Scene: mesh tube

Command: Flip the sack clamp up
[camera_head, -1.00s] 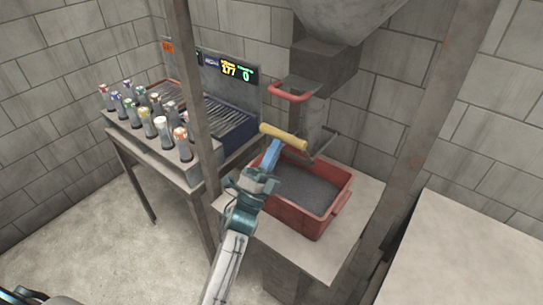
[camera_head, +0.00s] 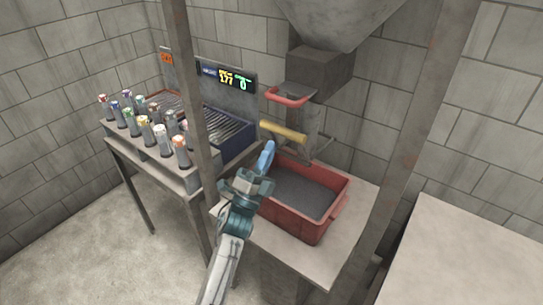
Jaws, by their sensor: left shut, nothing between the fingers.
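The sack clamp shows as a bar with a yellow grip (camera_head: 283,132) on the spout (camera_head: 306,125) under the grey hopper (camera_head: 330,20). The yellow grip lies nearly level, tilted slightly down to the right. A red handle (camera_head: 286,97) sits above it on the spout. My left gripper (camera_head: 266,155) has blue fingers shut with nothing between them. It is just below the yellow grip, over the left edge of the red bin; whether it touches the grip I cannot tell. My right gripper is not in view.
A red bin (camera_head: 335,209) of dark grains stands under the spout on a pale table (camera_head: 345,245). Metal posts (camera_head: 184,90) stand left and right. Several capped bottles (camera_head: 145,130) stand on a roller bench at left. A bare slab (camera_head: 470,250) is at right.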

